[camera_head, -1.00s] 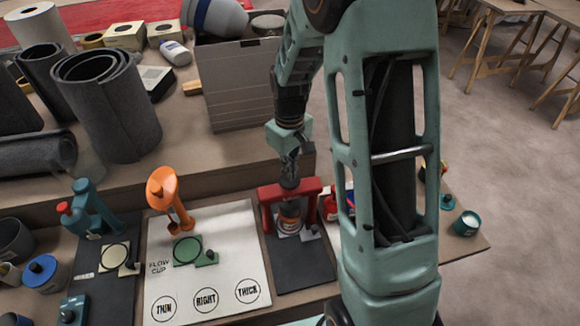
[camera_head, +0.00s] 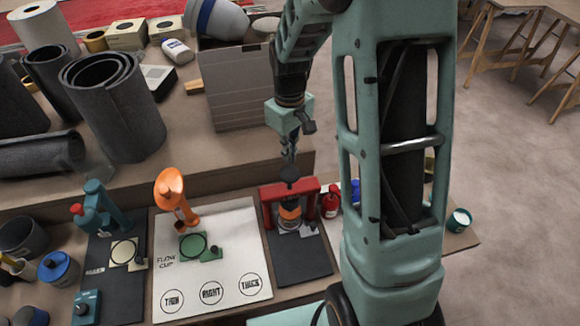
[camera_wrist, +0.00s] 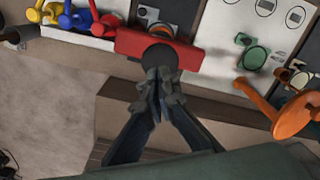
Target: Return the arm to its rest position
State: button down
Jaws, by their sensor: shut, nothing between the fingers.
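My teal arm fills the right middle of the head view. My gripper (camera_head: 289,160) points down above the red press frame (camera_head: 272,192) on its dark mat. In the wrist view my gripper (camera_wrist: 158,84) has its fingers together with nothing between them. Its tips overlap the dark knob (camera_wrist: 161,54) on the red frame (camera_wrist: 128,42); I cannot tell whether they touch. An orange-banded piece (camera_head: 290,208) stands inside the frame.
A white flow-cup board (camera_head: 240,229) with an orange stand (camera_head: 168,186) lies left of the press. A grey box (camera_head: 238,100) and dark rolls (camera_head: 115,105) stand behind. A red bottle (camera_head: 331,202) and small cup (camera_head: 458,220) are right.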

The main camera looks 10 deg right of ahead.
jog(key=shift+r+p, duration=0.4)
jog(key=shift+r, duration=0.5)
